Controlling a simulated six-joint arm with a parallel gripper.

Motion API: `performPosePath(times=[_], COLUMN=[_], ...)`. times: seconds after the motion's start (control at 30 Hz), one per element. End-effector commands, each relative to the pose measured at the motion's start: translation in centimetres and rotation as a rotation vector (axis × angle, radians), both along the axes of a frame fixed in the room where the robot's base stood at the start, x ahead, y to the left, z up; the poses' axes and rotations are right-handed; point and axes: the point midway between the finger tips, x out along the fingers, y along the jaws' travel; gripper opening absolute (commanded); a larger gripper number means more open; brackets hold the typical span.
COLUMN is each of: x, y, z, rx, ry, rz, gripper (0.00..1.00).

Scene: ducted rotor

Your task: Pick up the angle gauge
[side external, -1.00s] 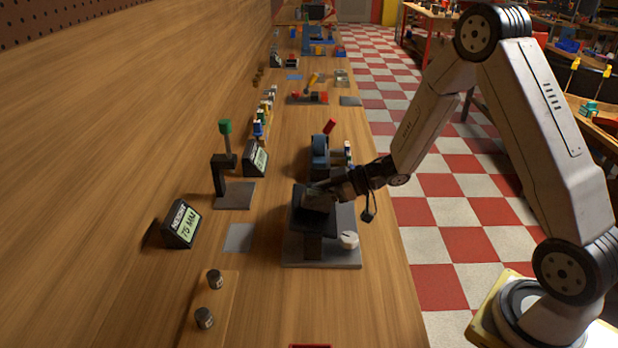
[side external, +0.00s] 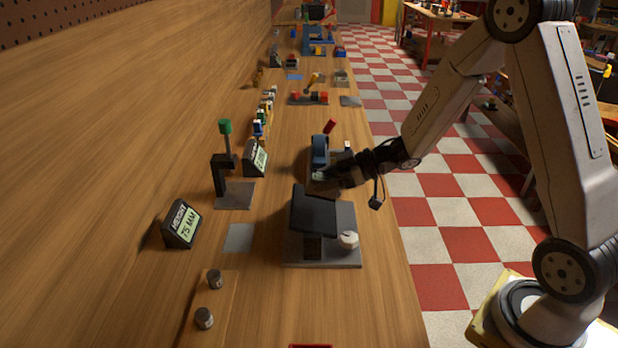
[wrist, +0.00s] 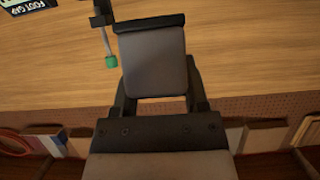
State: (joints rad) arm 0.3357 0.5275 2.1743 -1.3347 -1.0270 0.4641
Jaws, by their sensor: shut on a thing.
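My gripper (side external: 335,178) is shut on the angle gauge (side external: 319,177), a small dark box with a pale greenish face. In the side view the gauge is partly hidden by my gripper and hangs above and behind the tilting stand. In the wrist view the gauge (wrist: 155,65) is a dark grey slab with a raised black lip, between the two fingers of my gripper (wrist: 160,95). The tilting stand's black plate (side external: 315,212) is bare and sloped. Its grey base (side external: 340,255) carries a white knob (side external: 348,239).
A blue fixture (side external: 319,150) stands close behind the gauge in the side view. To the left are a green-topped post (side external: 225,150) and a "75 MM" display (side external: 183,224). Two small dark cylinders (side external: 214,280) are at the front left.

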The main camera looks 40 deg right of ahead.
Motion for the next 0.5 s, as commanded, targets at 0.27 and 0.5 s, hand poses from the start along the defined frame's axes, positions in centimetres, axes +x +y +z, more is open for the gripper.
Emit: performPosePath(times=[0.27,0.5], x=[-2.6,-5.9], y=[-0.1,0.0], z=[3.4,5.3], rx=[0.0,0.001], ry=[-0.005,-0.004], rz=[-0.001,-0.002], gripper=[0.0,0.0])
